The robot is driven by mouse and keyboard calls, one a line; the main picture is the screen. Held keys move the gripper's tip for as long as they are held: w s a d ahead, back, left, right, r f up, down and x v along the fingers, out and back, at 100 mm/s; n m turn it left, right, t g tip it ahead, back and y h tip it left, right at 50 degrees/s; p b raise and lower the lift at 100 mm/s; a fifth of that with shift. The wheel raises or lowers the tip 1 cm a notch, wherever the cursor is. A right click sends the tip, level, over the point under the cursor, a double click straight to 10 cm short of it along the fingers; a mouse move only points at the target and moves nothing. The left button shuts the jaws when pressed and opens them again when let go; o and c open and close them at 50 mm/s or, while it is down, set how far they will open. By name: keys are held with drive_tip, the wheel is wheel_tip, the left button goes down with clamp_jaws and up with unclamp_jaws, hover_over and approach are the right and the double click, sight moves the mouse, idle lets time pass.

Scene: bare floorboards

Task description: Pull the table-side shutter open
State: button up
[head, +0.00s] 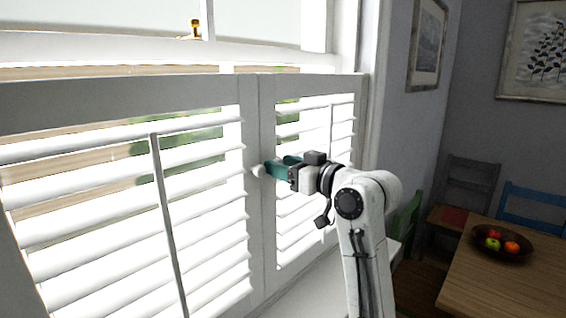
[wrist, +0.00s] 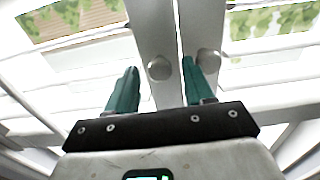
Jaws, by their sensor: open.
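The table-side shutter (head: 268,215) is the right louvred white panel. It looks shut, its edge meeting the left shutter (head: 250,120). In the head view a round white knob (head: 258,171) shows at the meeting edges, just left of my fingertips; any second knob is hidden there. My gripper (head: 281,167) is open, its teal fingers pointing at the meeting edges. In the wrist view one knob (wrist: 159,67) lies ahead between the fingers, and another knob (wrist: 209,61) lies beyond the right finger. Neither knob is gripped. I cannot tell whether a finger touches one.
A wooden table (head: 505,270) with a fruit bowl (head: 501,250) stands at the right, with chairs around it. A thin tilt rod (head: 165,220) runs down the left shutter. Pictures hang on the grey walls. A small brass catch (head: 194,29) sits on the window above.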

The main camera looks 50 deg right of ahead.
drive_tip(key=shift+w, duration=0.25)
clamp_jaws()
idle(0.4)
